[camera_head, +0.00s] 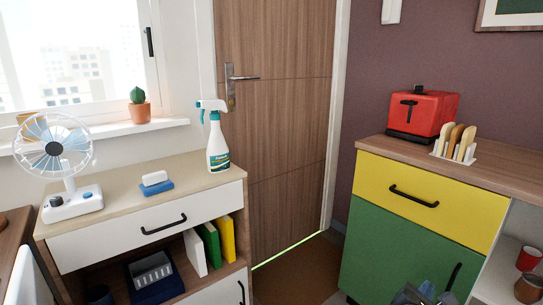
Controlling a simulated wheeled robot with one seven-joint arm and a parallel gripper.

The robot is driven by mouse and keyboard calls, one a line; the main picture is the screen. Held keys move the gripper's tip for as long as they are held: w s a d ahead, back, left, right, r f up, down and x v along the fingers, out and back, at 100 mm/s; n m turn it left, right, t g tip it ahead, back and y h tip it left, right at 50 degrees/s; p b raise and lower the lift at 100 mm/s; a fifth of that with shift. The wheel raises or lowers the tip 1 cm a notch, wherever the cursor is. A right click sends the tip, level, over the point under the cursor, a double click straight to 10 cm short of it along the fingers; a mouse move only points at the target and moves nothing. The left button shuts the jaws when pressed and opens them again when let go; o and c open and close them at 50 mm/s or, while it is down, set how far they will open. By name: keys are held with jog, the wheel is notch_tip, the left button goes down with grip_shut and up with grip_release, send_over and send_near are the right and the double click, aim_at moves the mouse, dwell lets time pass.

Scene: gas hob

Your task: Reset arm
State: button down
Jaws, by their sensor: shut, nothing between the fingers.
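My gripper (426,293) shows only in part at the bottom edge of the head view, right of the middle. It is a small grey shape with blue parts, in front of the green cabinet door (395,250). It is shut with nothing held. Most of it and the rest of my arm are cut off by the frame. No gas hob is in view.
A wooden-topped cabinet with a yellow drawer (430,200) stands right, bearing a red toaster (432,112) and toast rack (455,150). Left, a low cabinet (110,205) bears a fan (55,150), sponge (155,184) and spray bottle (217,150). A door (275,110) stands between.

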jog(key=s+a+f+m+y, duration=0.3)
jog(key=s+a+f, duration=0.2)
jog(key=s, duration=0.4)
jog(key=s+a+f+m+y, duration=0.25)
jog(key=s+a+f, duration=0.2)
jog(key=s, duration=0.45)
jog(key=s+a+r+m+t+y, duration=0.1)
jog(key=s+a+r+m+y, duration=0.15)
jog(key=s, duration=0.55)
jog(key=s+a+r+m+t+y, duration=0.1)
jog(key=s+a+m+y, duration=0.2)
jog(key=s, duration=0.5)
jog(key=s+a+r+m+t, duration=0.1)
jog(key=s+r+m, duration=1.2)
jog(key=r, duration=0.4)
notch_tip(320, 180, up, 15)
jog(key=p, duration=1.4)
jog(key=shift+s+a+n+p, duration=0.15)
jog(key=shift+s+n+p, duration=0.15)
jog(key=shift+s+p, duration=0.15)
